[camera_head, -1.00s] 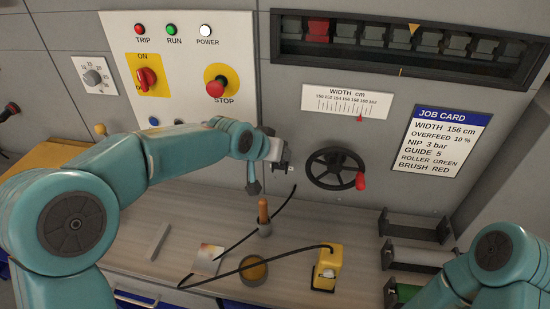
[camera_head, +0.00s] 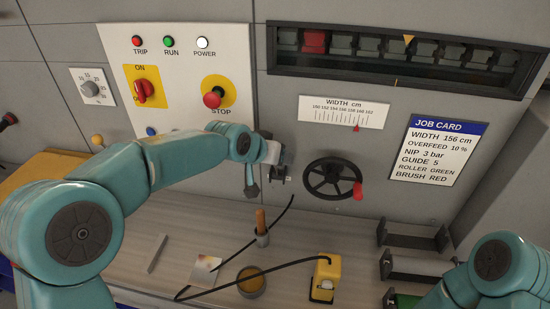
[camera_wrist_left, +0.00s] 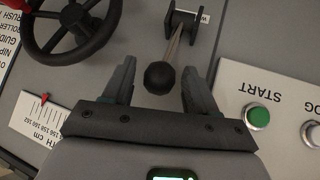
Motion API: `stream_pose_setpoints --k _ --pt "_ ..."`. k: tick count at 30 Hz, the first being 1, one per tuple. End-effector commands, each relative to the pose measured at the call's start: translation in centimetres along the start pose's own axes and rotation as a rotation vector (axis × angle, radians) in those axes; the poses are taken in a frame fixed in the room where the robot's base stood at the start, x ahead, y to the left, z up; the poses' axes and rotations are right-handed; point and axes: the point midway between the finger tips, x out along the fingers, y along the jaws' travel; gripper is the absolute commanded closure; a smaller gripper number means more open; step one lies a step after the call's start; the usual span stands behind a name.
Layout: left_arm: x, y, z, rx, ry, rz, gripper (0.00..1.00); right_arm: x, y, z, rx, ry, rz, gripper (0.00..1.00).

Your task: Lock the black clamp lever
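The black clamp lever (camera_wrist_left: 160,77) shows in the left wrist view as a thin metal rod with a round black knob, coming from a dark bracket (camera_wrist_left: 183,28) on the grey panel. My left gripper (camera_wrist_left: 158,66) is open, with one finger on each side of the knob. A gap shows between the knob and each finger. In the head view, the left gripper (camera_head: 279,160) is at the panel, left of the handwheel, and the clamp is small and largely hidden there. My right gripper is out of view; only part of the right arm shows at the lower right.
The black handwheel (camera_head: 333,178) with a red handle is close to the right of the gripper. The STOP button (camera_head: 213,97) is up and left. A green START button (camera_wrist_left: 257,117) shows in the wrist view. A brush (camera_head: 261,225) and yellow tool (camera_head: 325,278) stand on the bench below.

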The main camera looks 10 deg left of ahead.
Motion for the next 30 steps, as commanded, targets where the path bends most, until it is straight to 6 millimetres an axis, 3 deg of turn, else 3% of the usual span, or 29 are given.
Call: stream_pose_setpoints --k 7,11,24,30 --pt "-0.1 0.0 0.2 0.000 -0.006 0.001 0.43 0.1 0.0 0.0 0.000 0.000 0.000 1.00" --pt "-1.4 0.0 0.3 0.000 -0.004 0.001 0.43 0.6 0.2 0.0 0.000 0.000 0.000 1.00" --pt "-12.4 0.0 0.1 0.000 0.000 0.001 0.43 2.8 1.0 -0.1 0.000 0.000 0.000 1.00" --pt "-15.4 0.0 0.1 0.000 -0.004 0.001 0.43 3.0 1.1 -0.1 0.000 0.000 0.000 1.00"
